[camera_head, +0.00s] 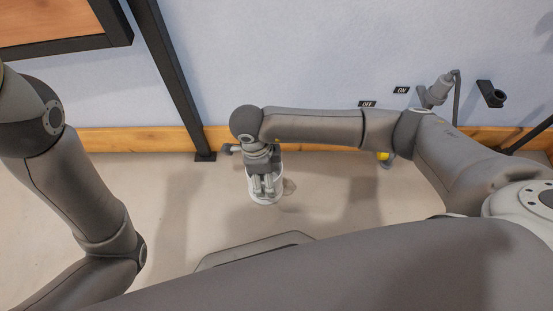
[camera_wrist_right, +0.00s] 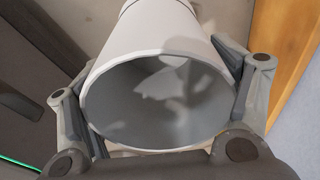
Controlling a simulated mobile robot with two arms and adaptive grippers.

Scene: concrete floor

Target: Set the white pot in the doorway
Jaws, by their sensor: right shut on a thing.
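The white pot (camera_wrist_right: 146,42) fills the middle of the right wrist view, its open, empty grey inside facing the camera. My right gripper (camera_wrist_right: 160,110) has its fingers on both sides of the pot and is shut on it. In the head view the pot (camera_head: 265,198) shows under my right gripper (camera_head: 262,186), low near the floor in front of the wall. I cannot tell whether its base touches the floor. My left arm shows at the left of the head view, but its gripper is out of view. No clear doorway opening shows.
A pale wall with a wooden baseboard (camera_head: 330,139) runs behind the pot. A dark post (camera_head: 168,75) stands on the floor left of it. A yellow item (camera_head: 384,156) sits by the baseboard. ON and OFF signs (camera_head: 401,90) and wall fittings are at right. Floor around the pot is clear.

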